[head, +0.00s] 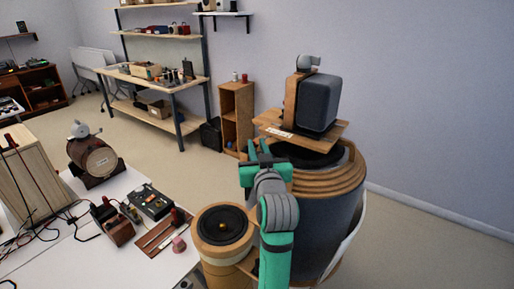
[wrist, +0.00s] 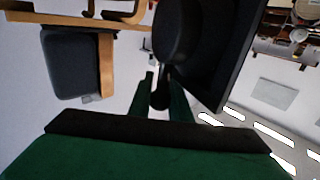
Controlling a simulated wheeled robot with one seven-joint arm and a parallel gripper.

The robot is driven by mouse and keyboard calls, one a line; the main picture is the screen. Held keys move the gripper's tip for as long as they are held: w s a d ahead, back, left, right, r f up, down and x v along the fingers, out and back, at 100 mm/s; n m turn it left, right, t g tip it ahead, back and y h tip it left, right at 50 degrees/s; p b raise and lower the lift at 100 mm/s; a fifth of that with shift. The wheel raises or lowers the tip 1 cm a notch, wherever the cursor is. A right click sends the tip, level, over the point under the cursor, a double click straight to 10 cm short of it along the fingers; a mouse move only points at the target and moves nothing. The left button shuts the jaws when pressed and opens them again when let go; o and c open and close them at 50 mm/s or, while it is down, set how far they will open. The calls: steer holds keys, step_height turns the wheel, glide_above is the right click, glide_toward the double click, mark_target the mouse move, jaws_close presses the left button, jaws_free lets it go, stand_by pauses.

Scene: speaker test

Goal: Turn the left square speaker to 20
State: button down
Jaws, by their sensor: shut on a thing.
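A dark square speaker (head: 318,103) stands on a wooden board (head: 335,135) with a wooden bracket and grey knob (head: 308,62). It also shows inverted in the wrist view (wrist: 75,65). My gripper (head: 262,152) is left of this board, in front of the big round speaker (head: 315,235). In the wrist view my gripper (wrist: 160,82) is shut on a small dark knob-like piece (wrist: 159,97). A large black body (wrist: 225,50) rises close beside it; I cannot tell whether this is another square speaker. No scale or number is legible.
A white table (head: 110,245) at lower left holds a wooden box (head: 30,178), a small barrel-shaped speaker (head: 95,158) and several devices. A smaller round speaker (head: 223,224) stands just left of my arm. The floor behind is mostly clear.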

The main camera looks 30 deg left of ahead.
stand_by(0.3)
steer(key=c, duration=1.6)
jaws_free()
steer(key=shift+c, duration=0.2)
steer(key=shift+d, duration=0.1)
steer(key=v, duration=1)
steer(key=shift+s, duration=0.35)
steer(key=shift+d, duration=0.1)
